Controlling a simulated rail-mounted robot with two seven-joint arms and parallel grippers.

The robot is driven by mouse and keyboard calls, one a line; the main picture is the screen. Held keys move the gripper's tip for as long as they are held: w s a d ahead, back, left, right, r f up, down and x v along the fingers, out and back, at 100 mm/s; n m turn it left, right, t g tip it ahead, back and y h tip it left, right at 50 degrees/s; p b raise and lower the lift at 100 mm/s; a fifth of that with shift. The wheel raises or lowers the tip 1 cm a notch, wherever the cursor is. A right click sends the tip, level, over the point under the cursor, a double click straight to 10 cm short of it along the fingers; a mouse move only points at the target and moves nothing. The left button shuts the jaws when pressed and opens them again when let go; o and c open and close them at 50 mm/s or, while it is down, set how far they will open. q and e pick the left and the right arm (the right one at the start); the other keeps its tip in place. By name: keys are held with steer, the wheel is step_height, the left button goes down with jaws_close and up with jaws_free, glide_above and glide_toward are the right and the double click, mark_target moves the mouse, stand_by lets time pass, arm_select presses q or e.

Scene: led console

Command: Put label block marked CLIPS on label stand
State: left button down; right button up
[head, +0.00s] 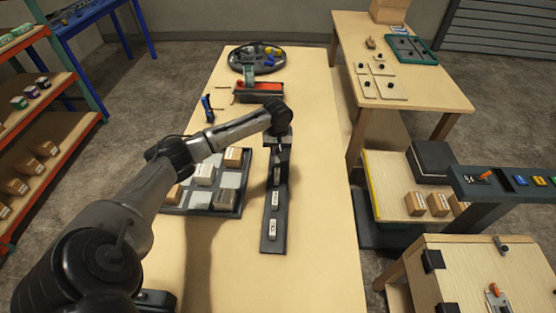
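A dark tray (236,213) with light square cells holds several pale blocks, including one at its far right (233,157) and a white-topped one near its middle (205,174). A long dark strip (270,245), possibly the label stand, lies to the right of the tray and bears several small white labels or blocks (273,226). The lettering is too small to read, so I cannot tell which is CLIPS. My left gripper (279,150) points down over the far end of the strip. Its fingers are too small and dark to judge. My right gripper is not in view.
Farther back on the table are a red-and-dark bin (258,91), a blue upright tool (207,107) and a round dark tray (257,68) of coloured parts. The table (320,230) is bare right of the strip. My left arm crosses above the tray.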

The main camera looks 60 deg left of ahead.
arm_select(q)
steer(key=shift+w+a+f, duration=0.45)
steer(key=shift+a, duration=0.1)
steer(key=shift+f+b, duration=0.6)
steer(key=shift+f, duration=1.35)
steer(key=shift+f, duration=0.15)
steer(key=c, duration=1.1)
jaws_free()
steer(key=shift+o, duration=0.2)
step_height(320, 180, up, 11)
steer(key=shift+f+p, duration=0.1)
steer(key=shift+p, duration=0.95)
steer(key=shift+r, duration=0.75)
